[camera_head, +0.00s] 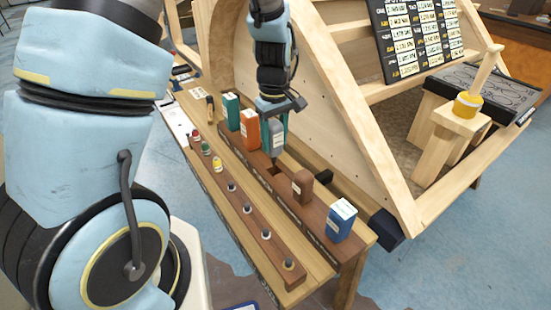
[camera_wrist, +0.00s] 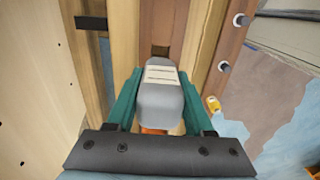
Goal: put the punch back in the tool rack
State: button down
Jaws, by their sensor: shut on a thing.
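My gripper (camera_head: 273,130) has teal fingers and is shut on the grey punch (camera_head: 274,148), which has a pale label. In the wrist view the punch (camera_wrist: 160,100) sits between both fingers. It is held roughly upright, its narrow tip pointing down over a dark square slot (camera_head: 274,171) in the brown tool rack (camera_head: 318,232). The tip looks just above or at the slot; I cannot tell whether it has entered.
Green (camera_head: 231,108) and orange (camera_head: 250,128) tools stand in the rack behind the slot; brown (camera_head: 302,186) and blue (camera_head: 341,219) ones stand in front. A lower strip (camera_head: 245,225) holds several small pegs. A tall wooden frame (camera_head: 345,130) rises close on the right.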

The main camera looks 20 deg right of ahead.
aim_at(274, 123)
jog(key=shift+f+p, duration=0.45)
jog(key=shift+f, duration=2.3)
jog(key=shift+f, duration=0.15)
jog(key=shift+f, duration=0.15)
jog(key=shift+c, duration=1.4)
grip_release()
notch_tip(274, 123, up, 13)
jog(key=shift+f+b, duration=0.2)
jog(key=shift+b, duration=1.05)
jog(key=s+a+r+m, duration=0.1)
jog(key=a+m, duration=0.1)
jog(key=a, duration=1)
jog(key=s+a+m+t, duration=0.1)
jog(key=s+a+m, duration=0.1)
jog(key=a, duration=1.1)
jog(key=shift+r+t, duration=0.3)
jog(key=shift+r, duration=0.1)
